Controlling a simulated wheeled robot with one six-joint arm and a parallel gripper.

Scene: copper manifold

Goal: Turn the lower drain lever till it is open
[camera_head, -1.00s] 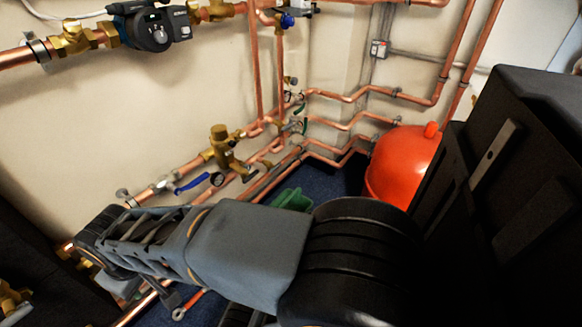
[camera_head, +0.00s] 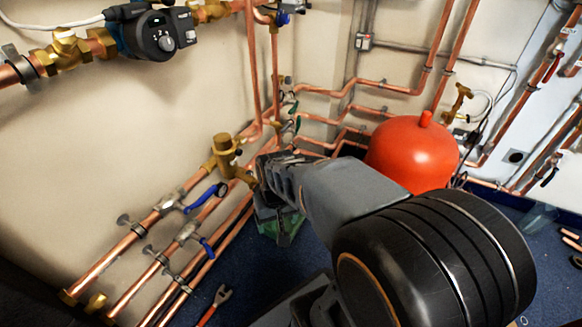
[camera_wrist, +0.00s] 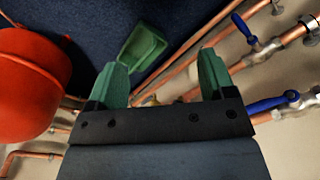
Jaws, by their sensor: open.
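The lower drain lever (camera_head: 206,248) is blue and sits on the lower of two valved copper pipes at the left, pointing across its pipe. In the wrist view the lower lever (camera_wrist: 240,25) is at the upper right, angled across its pipe. A second blue lever (camera_head: 200,200) on the pipe above lies roughly along its pipe; it also shows in the wrist view (camera_wrist: 270,103). My gripper (camera_wrist: 160,82) is open and empty, with green fingers apart. Both levers are to the right of the fingers there, not touching them. My arm partly hides the gripper in the head view.
A green tray (camera_wrist: 143,48) lies on the blue floor. A red tank (camera_head: 405,150) stands behind my arm. A brass valve (camera_head: 226,150) and several copper pipes run along the wall. A red-handled tool (camera_head: 215,303) lies on the floor, which is otherwise open at front left.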

